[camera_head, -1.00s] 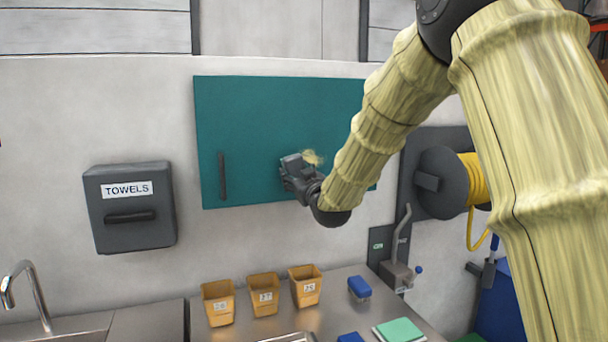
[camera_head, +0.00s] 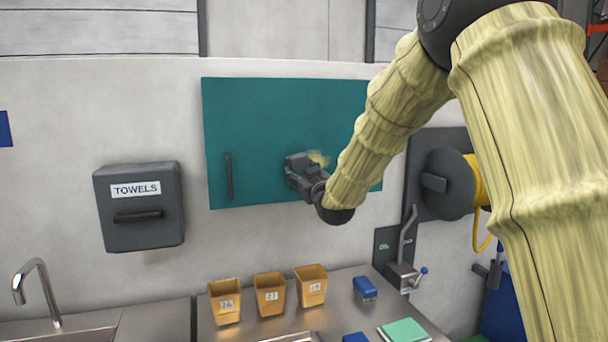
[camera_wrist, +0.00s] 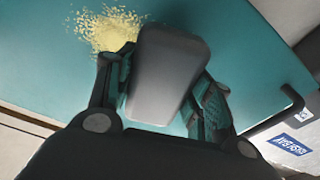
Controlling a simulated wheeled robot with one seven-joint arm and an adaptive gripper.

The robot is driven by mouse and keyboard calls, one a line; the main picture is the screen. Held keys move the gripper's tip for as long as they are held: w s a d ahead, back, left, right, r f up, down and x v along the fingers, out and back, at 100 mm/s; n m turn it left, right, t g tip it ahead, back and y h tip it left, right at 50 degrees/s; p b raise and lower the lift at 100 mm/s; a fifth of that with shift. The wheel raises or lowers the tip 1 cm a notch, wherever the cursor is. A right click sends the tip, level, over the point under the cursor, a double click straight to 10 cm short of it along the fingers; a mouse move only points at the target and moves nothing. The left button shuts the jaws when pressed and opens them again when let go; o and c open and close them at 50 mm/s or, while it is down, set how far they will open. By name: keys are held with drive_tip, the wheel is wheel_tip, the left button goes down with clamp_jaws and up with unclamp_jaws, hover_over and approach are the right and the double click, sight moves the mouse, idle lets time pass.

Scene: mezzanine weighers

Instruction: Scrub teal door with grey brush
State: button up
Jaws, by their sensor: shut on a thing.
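The teal door (camera_head: 260,120) is on the wall in the middle of the head view, with a dark vertical handle (camera_head: 229,176) near its left edge. My gripper (camera_head: 302,172) is at the lower middle of the door, shut on the grey brush (camera_wrist: 168,75). The brush's grey back faces the wrist camera; its bristles are hidden, so I cannot tell whether they touch the door. A yellowish speckled patch (camera_wrist: 108,30) shows on the door beside the brush. It also shows in the head view (camera_head: 319,158), just above and right of my gripper.
A grey towel dispenser (camera_head: 138,205) hangs left of the door. Below, a steel counter (camera_head: 245,334) holds several orange bins (camera_head: 270,294), blue-topped brushes (camera_head: 365,288) and a green pad (camera_head: 404,330). A hose reel (camera_head: 447,184) is at the right, a tap (camera_head: 38,287) at the left.

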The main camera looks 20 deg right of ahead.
drive_tip(key=shift+w, duration=0.1)
drive_tip(key=shift+w, duration=0.25)
drive_tip(key=shift+w, duration=0.55)
idle(0.4)
